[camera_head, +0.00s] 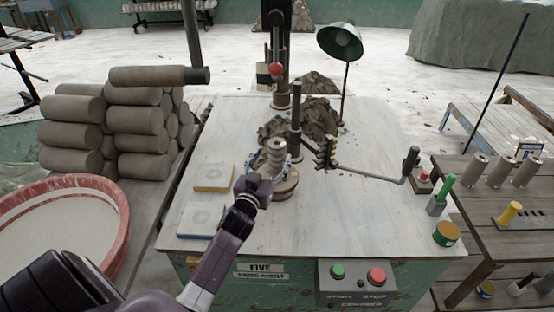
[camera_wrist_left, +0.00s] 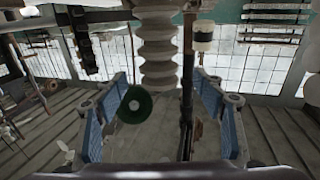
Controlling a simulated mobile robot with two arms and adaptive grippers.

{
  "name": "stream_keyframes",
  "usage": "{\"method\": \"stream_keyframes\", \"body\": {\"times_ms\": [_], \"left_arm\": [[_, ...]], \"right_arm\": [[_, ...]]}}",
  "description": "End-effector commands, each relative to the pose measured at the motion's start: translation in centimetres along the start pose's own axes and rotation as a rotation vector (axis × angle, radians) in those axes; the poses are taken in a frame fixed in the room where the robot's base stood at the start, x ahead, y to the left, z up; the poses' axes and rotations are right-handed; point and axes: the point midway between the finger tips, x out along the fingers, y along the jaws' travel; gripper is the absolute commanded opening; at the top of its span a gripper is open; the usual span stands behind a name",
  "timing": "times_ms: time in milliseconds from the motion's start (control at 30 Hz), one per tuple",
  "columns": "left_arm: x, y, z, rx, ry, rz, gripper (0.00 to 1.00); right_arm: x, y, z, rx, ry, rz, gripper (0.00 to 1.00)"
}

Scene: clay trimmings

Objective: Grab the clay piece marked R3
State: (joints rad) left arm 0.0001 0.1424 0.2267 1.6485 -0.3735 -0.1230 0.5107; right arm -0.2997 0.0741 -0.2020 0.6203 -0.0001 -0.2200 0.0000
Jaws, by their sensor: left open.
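A ribbed grey-brown clay piece (camera_head: 276,148) stands upright near the middle of the table, by a round wooden disc (camera_head: 288,187). I can read no R3 mark on it. My left gripper (camera_head: 270,168) is at the near side of the piece, with its fingers spread. In the left wrist view the left gripper (camera_wrist_left: 160,95) is open, its blue-padded fingers wide apart. The ribbed clay piece (camera_wrist_left: 157,45) shows between and beyond them, with no visible finger contact. My right gripper is not in view.
A dark post (camera_head: 296,125) and a cranked arm with a toothed block (camera_head: 326,152) stand just right of the piece. Clay trimmings (camera_head: 315,117) lie behind. Two square tiles (camera_head: 214,177) lie at left. The table's front right is mostly clear.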

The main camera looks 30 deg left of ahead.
Motion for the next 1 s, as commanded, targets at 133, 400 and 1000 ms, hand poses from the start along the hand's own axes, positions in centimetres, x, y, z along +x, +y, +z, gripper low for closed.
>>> {"method": "stream_keyframes", "body": {"times_ms": [133,400,1000], "left_arm": [[1.2,0.0,-0.3,0.0,0.0,0.0,0.63],[4.5,0.1,-0.4,0.001,-0.001,-0.001,0.63],[5.5,0.1,-0.3,0.001,-0.001,0.0,0.42]], "right_arm": [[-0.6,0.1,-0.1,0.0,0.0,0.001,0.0],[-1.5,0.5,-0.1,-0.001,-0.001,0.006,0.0],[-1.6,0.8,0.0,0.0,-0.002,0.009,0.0]]}}
